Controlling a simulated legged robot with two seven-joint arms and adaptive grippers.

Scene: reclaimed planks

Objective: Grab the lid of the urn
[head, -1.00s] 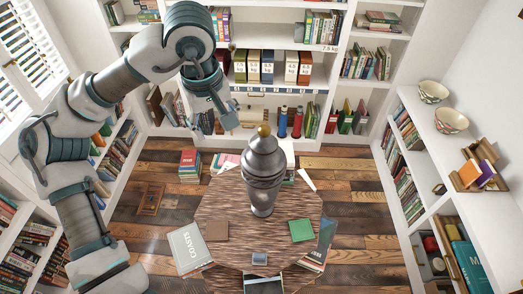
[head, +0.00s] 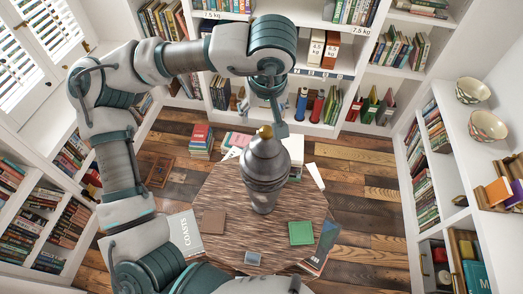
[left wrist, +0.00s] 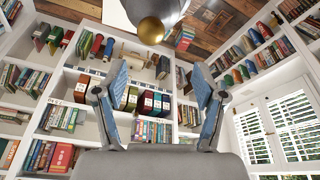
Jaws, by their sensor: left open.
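The grey metal urn (head: 264,190) stands upright on the round wooden table. Its domed lid (head: 265,152) is on it, topped by a gold knob (head: 265,131). In the left wrist view the gold knob (left wrist: 151,30) and part of the grey lid (left wrist: 150,9) show at the top, beyond the fingertips. My left gripper (head: 265,116) is over the urn's top, pointing down, near the knob. Its blue-padded fingers (left wrist: 159,72) are spread wide with nothing between them. I cannot tell the exact gap to the knob. My right gripper is not in view.
Bookshelves surround the plank floor (head: 362,195).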

